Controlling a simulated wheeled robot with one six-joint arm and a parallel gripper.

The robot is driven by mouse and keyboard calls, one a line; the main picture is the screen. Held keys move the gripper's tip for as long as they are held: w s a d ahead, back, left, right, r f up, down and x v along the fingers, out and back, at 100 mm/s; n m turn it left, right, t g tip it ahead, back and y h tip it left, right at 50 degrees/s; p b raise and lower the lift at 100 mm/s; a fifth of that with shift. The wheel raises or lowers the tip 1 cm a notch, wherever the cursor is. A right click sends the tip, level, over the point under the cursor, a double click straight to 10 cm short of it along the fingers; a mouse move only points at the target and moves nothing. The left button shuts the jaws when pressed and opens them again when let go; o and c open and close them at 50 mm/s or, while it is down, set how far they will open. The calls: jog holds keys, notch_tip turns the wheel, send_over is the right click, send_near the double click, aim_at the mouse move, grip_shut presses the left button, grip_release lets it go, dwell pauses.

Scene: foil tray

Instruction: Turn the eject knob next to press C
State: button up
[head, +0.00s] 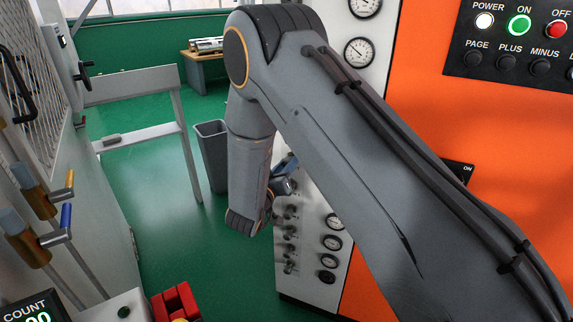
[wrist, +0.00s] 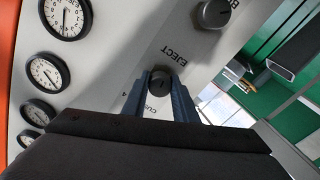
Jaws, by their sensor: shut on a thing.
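In the wrist view, my gripper (wrist: 160,88) has its two blue fingers on either side of a small dark round knob (wrist: 160,82) and is shut on it. The word EJECT is printed on the light panel close by this knob, upside down in this view. Part of another label, starting "CU", shows between the fingers. No marking for press C is readable. In the head view, my arm hides most of the gripper; a bit of blue finger (head: 287,164) shows at the panel's left edge.
A larger grey knob (wrist: 213,13) sits near the held one. Several round gauges (wrist: 47,74) line the panel's side. In the head view, the panel's lower part carries rows of knobs (head: 290,236). A grey bin (head: 212,152) stands on the green floor to the left.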

jog(key=shift+n, duration=1.1)
jog(key=o, duration=1)
jog(key=shift+s, duration=0.1)
jog(key=shift+o, duration=0.2)
jog(key=b+v, duration=0.1)
jog(key=v, duration=0.6)
jog(key=shift+s+a+b, duration=0.2)
jog(key=shift+s+b, duration=0.2)
dwell(0.5)
